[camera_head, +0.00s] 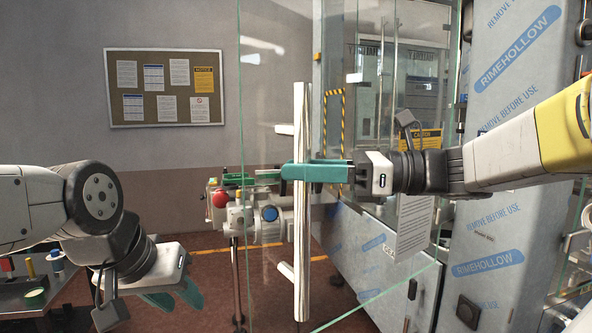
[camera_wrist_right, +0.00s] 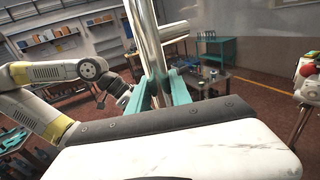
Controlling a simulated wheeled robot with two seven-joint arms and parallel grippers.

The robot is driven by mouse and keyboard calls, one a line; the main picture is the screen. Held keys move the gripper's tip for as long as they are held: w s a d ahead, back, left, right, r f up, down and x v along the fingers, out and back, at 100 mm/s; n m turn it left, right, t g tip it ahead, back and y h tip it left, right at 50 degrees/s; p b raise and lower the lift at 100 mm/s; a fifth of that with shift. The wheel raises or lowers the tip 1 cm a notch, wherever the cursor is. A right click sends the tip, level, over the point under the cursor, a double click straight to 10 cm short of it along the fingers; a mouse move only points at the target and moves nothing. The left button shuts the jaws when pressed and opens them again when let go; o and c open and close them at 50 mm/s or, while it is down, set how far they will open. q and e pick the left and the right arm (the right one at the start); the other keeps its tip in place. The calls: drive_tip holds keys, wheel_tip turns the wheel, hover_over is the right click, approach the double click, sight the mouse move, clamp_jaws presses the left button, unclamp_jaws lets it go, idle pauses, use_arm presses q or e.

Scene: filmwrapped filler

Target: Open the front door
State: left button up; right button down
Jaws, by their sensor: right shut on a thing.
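The front door (camera_head: 262,115) is a clear glass panel in the middle of the head view. It stands at an angle, its left edge swung out from the machine towards me. Its long upright metal handle (camera_head: 301,115) is also large in the right wrist view (camera_wrist_right: 146,35). My right gripper (camera_head: 302,172) comes in from the right and is shut around the handle at mid-height, one teal finger on each side. My left gripper (camera_head: 178,296) hangs at the lower left, away from the door, its teal fingers apart and empty.
The machine's film-wrapped steel side (camera_head: 515,95) stands at the right. A dark bench (camera_head: 65,315) with small items is at the lower left. A notice board (camera_head: 165,115) hangs behind.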

drive_tip(key=c, duration=1.2)
unclamp_jaws()
drive_tip(key=shift+o, duration=0.2)
drive_tip(key=v, duration=0.7)
drive_tip(key=shift+d, duration=0.4)
